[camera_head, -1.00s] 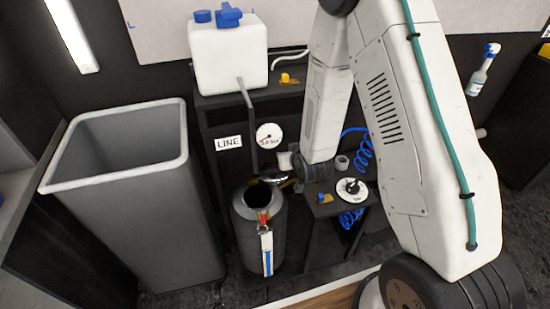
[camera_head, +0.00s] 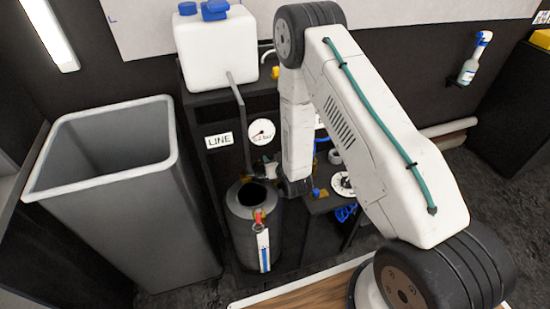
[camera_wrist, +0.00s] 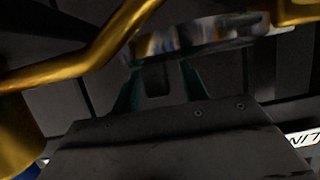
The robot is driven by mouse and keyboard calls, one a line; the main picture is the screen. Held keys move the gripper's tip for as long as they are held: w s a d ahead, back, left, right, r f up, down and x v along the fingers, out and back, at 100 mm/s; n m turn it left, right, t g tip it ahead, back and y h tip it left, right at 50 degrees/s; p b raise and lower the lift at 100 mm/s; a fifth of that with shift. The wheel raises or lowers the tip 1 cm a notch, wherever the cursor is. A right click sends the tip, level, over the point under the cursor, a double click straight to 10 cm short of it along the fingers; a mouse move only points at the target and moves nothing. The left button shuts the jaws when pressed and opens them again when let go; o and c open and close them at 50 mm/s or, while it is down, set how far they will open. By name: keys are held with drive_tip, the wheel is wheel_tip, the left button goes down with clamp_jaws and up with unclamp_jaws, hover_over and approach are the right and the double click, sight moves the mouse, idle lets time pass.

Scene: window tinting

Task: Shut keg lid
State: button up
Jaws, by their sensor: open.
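The dark grey keg (camera_head: 262,238) stands upright on the floor in the head view, its round mouth (camera_head: 252,195) uncovered and dark inside. A red clip and a white and blue strip (camera_head: 264,248) are on its front. My gripper (camera_wrist: 158,78) is open; its teal fingers show in the wrist view. A shiny metal disc, seen edge-on (camera_wrist: 200,42), lies just beyond the fingertips and looks like the keg lid. I cannot tell whether they touch it. In the head view my wrist is behind and right of the keg's mouth, and the fingers are hard to make out.
A tall grey bin (camera_head: 125,200) stands left of the keg. A white tank (camera_head: 216,50) with blue caps sits on the black stand behind, above a round gauge (camera_head: 261,132). Gold bars (camera_wrist: 95,55) cross close by in the wrist view. A small dial (camera_head: 342,184) is to the right.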

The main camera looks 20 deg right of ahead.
drive_tip(key=shift+w+f, duration=0.15)
drive_tip(key=shift+w, duration=0.1)
